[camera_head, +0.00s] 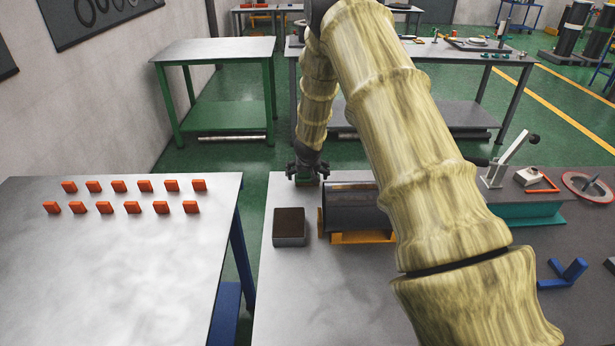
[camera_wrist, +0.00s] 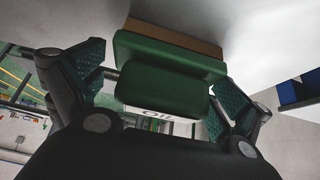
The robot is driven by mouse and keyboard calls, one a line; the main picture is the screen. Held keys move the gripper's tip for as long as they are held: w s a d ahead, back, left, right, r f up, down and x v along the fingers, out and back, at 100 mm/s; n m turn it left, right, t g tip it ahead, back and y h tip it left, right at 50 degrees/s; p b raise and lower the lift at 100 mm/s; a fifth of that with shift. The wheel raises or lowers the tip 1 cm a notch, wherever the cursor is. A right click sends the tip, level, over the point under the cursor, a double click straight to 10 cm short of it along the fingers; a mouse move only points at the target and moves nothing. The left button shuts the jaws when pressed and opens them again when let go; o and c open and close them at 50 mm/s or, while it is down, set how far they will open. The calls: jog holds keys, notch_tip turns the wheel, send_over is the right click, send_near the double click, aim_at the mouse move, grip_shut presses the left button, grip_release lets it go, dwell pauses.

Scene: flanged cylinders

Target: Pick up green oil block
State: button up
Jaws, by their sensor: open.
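The green oil block (camera_wrist: 165,85) fills the middle of the wrist view, with a white face lettered "Oil" on its near side. My gripper (camera_wrist: 160,92) is open, with one green-padded finger on each side of the block. A gap shows between the left finger and the block; I cannot tell whether the right finger touches it. In the head view my gripper (camera_head: 306,170) points down at the far left part of the grey table. A small green part of the block (camera_head: 307,183) shows beneath it, and the rest is hidden by the fingers.
A dark box (camera_head: 289,240) with a brown top and a black cylinder (camera_head: 346,210) on an orange stand (camera_head: 362,238) are close in front of my gripper. A metal table (camera_head: 110,260) with several orange blocks (camera_head: 145,186) stands left, across a gap. A toggle clamp (camera_head: 507,160) is at right.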

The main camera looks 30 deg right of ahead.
jog(key=c, duration=1.2)
jog(key=shift+r, duration=0.1)
notch_tip(320, 180, up, 10)
jog(key=shift+b, duration=0.9)
jog(key=o, duration=0.3)
